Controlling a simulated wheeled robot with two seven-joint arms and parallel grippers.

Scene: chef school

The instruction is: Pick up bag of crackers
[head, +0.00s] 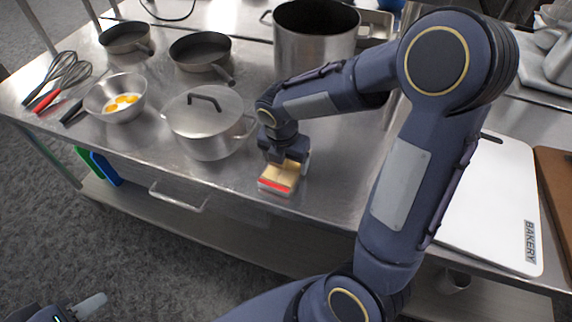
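The bag of crackers (279,181), a small tan pack with a red and white front end, lies on the steel table near its front edge. My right gripper (287,164) points down at the bag, with its fingers at the bag's far part. The fingertips are partly hidden, so I cannot tell whether they are closed on it. The bag appears to rest on the table. My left gripper (88,306) is low in the bottom left corner, away from the table; only part of it shows, and its opening cannot be made out.
A lidded pot (208,135) stands just left of the bag. A bowl with egg yolks (105,108), whisks (66,70), two pans (198,52) and a tall pot (312,52) stand further left and behind. A white board (488,215) lies at right.

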